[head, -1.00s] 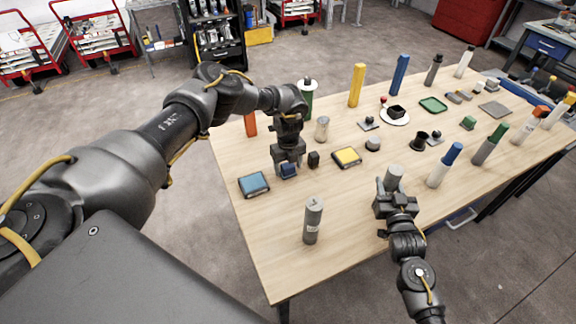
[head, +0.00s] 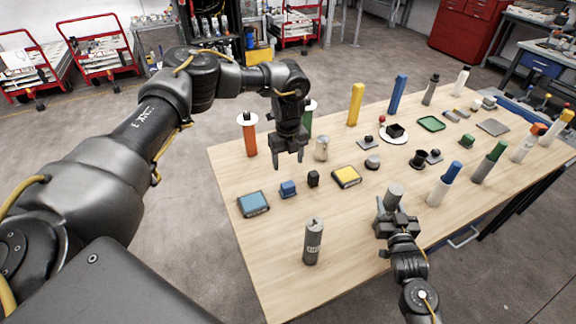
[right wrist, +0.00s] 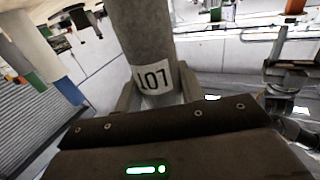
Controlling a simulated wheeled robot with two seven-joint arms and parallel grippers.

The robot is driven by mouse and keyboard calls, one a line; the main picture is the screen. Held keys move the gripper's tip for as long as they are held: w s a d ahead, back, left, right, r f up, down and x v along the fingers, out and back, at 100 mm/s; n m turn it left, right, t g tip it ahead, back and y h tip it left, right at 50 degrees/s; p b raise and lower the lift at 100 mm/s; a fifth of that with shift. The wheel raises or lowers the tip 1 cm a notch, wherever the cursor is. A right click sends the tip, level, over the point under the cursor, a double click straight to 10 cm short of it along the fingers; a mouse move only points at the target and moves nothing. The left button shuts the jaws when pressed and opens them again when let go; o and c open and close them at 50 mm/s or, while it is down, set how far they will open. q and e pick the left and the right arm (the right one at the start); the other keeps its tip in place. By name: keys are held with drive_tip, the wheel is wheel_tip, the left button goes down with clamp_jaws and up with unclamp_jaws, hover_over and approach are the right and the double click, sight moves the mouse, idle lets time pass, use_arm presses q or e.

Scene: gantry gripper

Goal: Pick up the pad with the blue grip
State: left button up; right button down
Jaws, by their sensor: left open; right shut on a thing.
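A small blue block-shaped piece (head: 288,189), which looks like the blue grip, stands on the table between a teal-topped pad and a small black block. Whether it has a pad beneath it is too small to tell. My left gripper (head: 289,160) is open and empty, pointing down above and behind the blue piece, apart from it. My right gripper (head: 394,208) is shut on a grey cylinder (head: 394,191) near the front edge of the table. The cylinder also fills the middle of the right wrist view (right wrist: 146,45), with a white label on it.
The teal-topped pad (head: 253,204) and a yellow-topped pad (head: 346,177) flank the black block (head: 313,178). A grey canister (head: 312,242) stands in front. An orange cylinder (head: 250,138) and a silver one (head: 322,148) stand near my left gripper.

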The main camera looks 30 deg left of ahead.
sight(288, 184)
use_arm(q)
drive_tip(key=shift+o, duration=0.4)
drive_tip(key=shift+t+y, duration=0.4)
drive_tip(key=shift+y, duration=0.2)
drive_tip(key=shift+f, duration=6.15)
drive_tip(key=c, duration=1.1)
drive_tip(key=shift+c, duration=0.2)
drive_tip(key=shift+r, duration=0.15)
wheel_tip(288, 184, up, 10)
drive_tip(key=shift+f, duration=0.1)
